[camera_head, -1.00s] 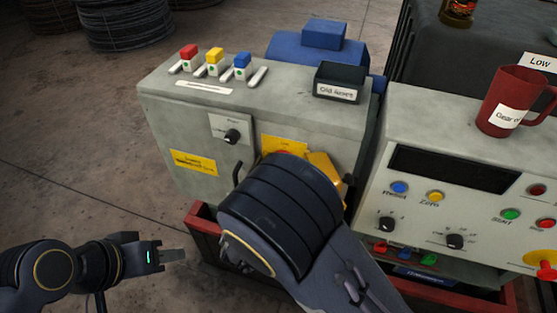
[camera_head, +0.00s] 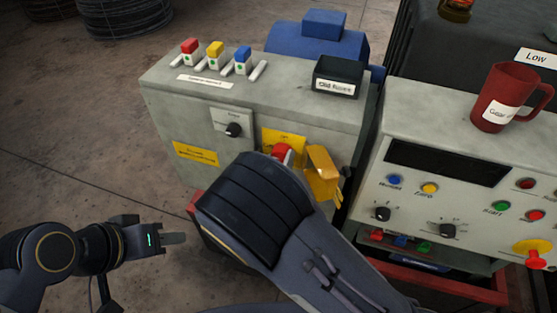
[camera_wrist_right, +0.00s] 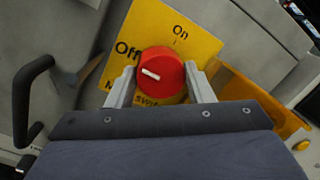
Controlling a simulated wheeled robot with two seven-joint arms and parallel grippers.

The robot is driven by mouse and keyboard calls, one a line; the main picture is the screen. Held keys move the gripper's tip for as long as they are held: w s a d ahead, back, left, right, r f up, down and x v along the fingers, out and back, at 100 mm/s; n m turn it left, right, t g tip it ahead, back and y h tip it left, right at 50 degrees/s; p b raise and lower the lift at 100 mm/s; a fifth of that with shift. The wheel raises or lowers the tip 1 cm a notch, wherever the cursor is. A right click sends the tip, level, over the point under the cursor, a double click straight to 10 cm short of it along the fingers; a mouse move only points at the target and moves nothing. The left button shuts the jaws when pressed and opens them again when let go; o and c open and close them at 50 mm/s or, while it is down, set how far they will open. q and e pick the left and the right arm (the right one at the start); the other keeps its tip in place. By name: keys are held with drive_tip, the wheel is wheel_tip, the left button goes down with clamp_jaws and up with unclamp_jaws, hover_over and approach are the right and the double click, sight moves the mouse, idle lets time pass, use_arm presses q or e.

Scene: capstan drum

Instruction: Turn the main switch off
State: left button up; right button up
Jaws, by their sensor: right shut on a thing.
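The main switch is a red round knob (camera_wrist_right: 162,72) on a yellow plate (camera_wrist_right: 195,35) marked On and Off. In the right wrist view the fingers of my right gripper (camera_wrist_right: 161,84) are shut on the knob, one on each side. The knob's white mark points left, toward the Off side. In the head view the knob's red top (camera_head: 283,152) shows above my right wrist, which hides the fingers. A yellow flap (camera_head: 322,174) stands open right of the knob. My left gripper (camera_head: 180,239) is away at the lower left, holding nothing visible; its finger gap is unclear.
The grey cabinet (camera_head: 170,130) has a black handle (camera_wrist_right: 30,100) and a small black selector (camera_head: 233,130). A black labelled box (camera_head: 338,76) sits on top. A control panel (camera_head: 410,125) with a red mug (camera_head: 505,98) stands at right.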

drive_tip(key=o, duration=1)
drive_tip(key=b+v, duration=0.1)
drive_tip(key=v, duration=0.6)
drive_tip(key=shift+s, duration=0.45)
drive_tip(key=shift+a+f, duration=0.1)
drive_tip(key=shift+f, duration=0.05)
